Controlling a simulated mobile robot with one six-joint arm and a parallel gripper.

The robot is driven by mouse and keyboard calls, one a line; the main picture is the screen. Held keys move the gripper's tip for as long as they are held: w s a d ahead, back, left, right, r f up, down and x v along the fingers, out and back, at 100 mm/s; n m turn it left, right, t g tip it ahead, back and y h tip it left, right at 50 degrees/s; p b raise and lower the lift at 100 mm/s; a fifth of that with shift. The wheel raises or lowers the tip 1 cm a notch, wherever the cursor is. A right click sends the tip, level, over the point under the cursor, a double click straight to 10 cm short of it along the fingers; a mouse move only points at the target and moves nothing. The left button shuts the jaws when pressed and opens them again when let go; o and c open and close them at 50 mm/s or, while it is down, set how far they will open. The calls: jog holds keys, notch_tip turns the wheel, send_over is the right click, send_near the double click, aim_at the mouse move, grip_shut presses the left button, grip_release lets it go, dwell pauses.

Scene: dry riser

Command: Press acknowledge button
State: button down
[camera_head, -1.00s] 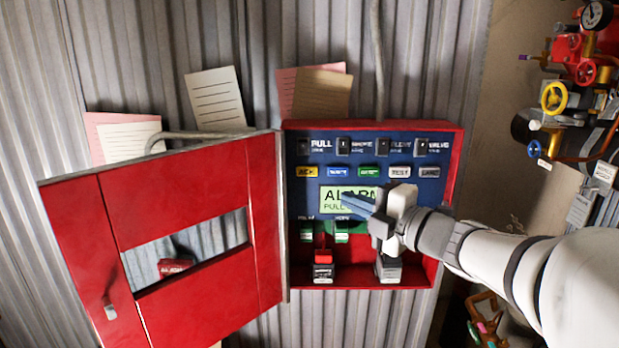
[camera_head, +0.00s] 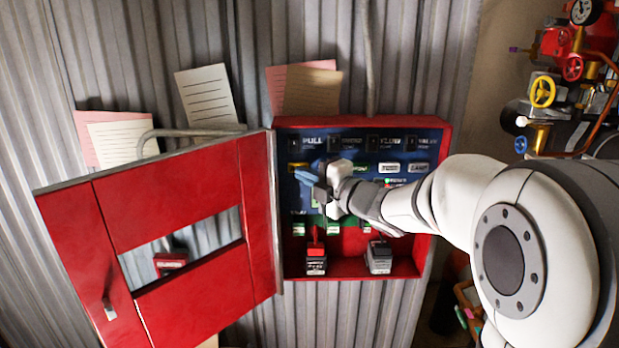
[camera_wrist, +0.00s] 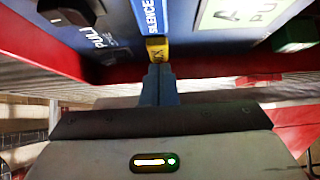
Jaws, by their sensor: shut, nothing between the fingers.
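The acknowledge button is the yellow key marked ACK (camera_wrist: 157,48), at the left end of the button row on the blue panel (camera_head: 352,148). It also shows in the head view (camera_head: 297,170). My gripper (camera_head: 316,166) is shut and empty, with its blue fingers pointing at the panel. In the wrist view the closed fingertips (camera_wrist: 159,70) line up with the yellow button and cover its near edge. I cannot tell whether they touch it. The display is mostly hidden behind my gripper in the head view; part of it (camera_wrist: 250,12) shows in the wrist view.
The red cabinet (camera_head: 447,150) has its door (camera_head: 180,205) swung open to the left. Two battery-like blocks (camera_head: 316,262) (camera_head: 379,257) stand on its floor. Papers (camera_head: 205,95) are behind the cabinet. Valves and pipes (camera_head: 560,90) are at the right.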

jog(key=shift+w, duration=0.3)
jog(key=shift+w+d+r+b, duration=0.1)
jog(key=shift+w+r+b, duration=0.15)
jog(key=shift+w+b, duration=0.45)
jog(key=s+a+b+v, duration=0.2)
jog(key=b+v, duration=0.1)
jog(key=v, duration=1)
jog(key=shift+f, duration=0.2)
